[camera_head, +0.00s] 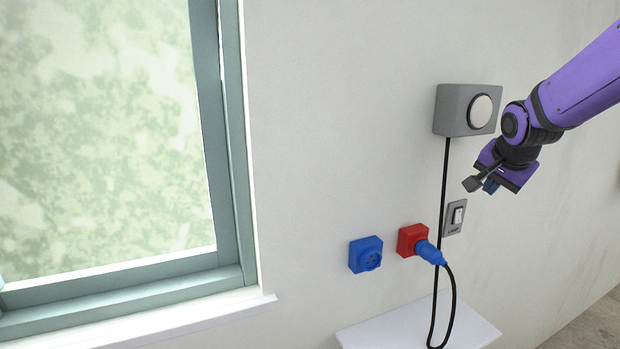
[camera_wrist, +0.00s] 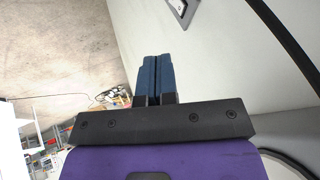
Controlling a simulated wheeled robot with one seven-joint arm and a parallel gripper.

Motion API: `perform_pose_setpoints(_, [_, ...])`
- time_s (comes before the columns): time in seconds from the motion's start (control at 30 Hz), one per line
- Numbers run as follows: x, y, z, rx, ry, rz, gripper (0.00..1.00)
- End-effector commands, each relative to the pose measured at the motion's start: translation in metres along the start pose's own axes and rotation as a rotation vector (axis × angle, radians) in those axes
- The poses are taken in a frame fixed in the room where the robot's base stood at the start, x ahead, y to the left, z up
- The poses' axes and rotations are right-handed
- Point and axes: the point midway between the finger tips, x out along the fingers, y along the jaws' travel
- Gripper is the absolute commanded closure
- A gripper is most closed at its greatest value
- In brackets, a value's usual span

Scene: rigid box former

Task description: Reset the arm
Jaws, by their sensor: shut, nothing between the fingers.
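My gripper (camera_head: 488,187) is on the right in the head view, at the end of my purple arm. It hangs in front of the wall, below the grey box with the round white button and above and right of the light switch. In the wrist view its two dark blue fingers (camera_wrist: 158,75) are together with nothing between them. It touches nothing that I can see.
The grey box (camera_head: 450,110) and light switch (camera_head: 455,217) are on the wall. A blue plug (camera_head: 430,252) with a black cable sits in the red socket (camera_head: 408,238). A blue socket (camera_head: 366,254) is left. A white shelf (camera_head: 400,328) stands below; a window (camera_head: 100,150) is left.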

Motion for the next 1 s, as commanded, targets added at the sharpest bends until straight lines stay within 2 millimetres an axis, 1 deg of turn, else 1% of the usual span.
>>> perform_pose_setpoints(0.03, [-0.016,0.005,0.007,-0.034,-0.016,-0.013,1.00])
perform_pose_setpoints(0.17, [-0.054,0.018,0.033,-0.161,-0.066,-0.034,1.00])
perform_pose_setpoints(0.3, [-0.094,0.036,0.063,-0.310,-0.110,-0.057,1.00])
perform_pose_setpoints(0.5, [-0.143,0.065,0.110,-0.539,-0.152,-0.089,1.00])
perform_pose_setpoints(0.6, [-0.164,0.081,0.135,-0.658,-0.165,-0.098,1.00])
perform_pose_setpoints(0.7, [-0.180,0.096,0.157,-0.764,-0.174,-0.103,1.00])
perform_pose_setpoints(0.8, [-0.190,0.108,0.174,-0.847,-0.181,-0.104,1.00])
perform_pose_setpoints(0.9, [-0.196,0.116,0.185,-0.901,-0.185,-0.103,1.00])
perform_pose_setpoints(1.0, [-0.198,0.119,0.190,-0.926,-0.188,-0.102,1.00])
